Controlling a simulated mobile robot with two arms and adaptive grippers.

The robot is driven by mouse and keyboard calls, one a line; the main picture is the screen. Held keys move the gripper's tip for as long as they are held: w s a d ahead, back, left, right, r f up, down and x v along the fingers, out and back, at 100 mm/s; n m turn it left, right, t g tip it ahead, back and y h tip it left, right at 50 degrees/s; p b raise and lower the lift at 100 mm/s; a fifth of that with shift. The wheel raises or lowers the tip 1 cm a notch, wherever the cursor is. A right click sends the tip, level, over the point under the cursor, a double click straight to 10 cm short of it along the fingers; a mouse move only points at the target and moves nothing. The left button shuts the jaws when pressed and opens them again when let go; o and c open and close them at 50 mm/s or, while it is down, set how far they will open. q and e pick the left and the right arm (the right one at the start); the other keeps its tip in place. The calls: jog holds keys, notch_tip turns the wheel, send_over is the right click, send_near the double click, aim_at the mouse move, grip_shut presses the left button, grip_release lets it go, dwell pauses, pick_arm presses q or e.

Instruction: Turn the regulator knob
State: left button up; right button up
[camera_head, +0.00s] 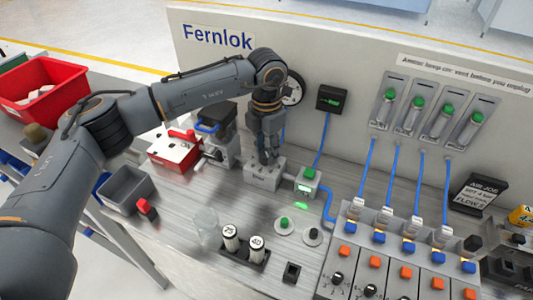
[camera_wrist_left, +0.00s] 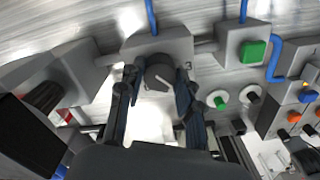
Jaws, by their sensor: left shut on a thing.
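The regulator is a grey box (camera_head: 262,178) on the bench at the foot of the upright panel. Its dark round knob (camera_wrist_left: 158,72) shows in the left wrist view, with a marking "3" on the housing beside it. My left gripper (camera_head: 268,158) points down at the regulator. In the left wrist view its two fingers (camera_wrist_left: 156,92) stand on either side of the knob and are shut on it. In the head view the gripper hides the knob. My right gripper is in neither view.
A box with a green button (camera_head: 309,180) stands right of the regulator. Two weights marked 25 and 40 (camera_head: 243,244) stand in front. A red-and-white case (camera_head: 174,149) lies left. A panel of switches (camera_head: 400,255) and several green-capped flow tubes (camera_head: 418,103) are right.

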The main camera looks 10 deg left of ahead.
aim_at(266, 152)
pick_arm(q)
jog(key=shift+n+b, duration=0.55)
jog(key=shift+n, duration=0.75)
jog(key=o, duration=1.2)
jog(key=shift+c, duration=0.2)
jog(key=shift+r, duration=0.1)
notch_tip(266, 152, up, 12)
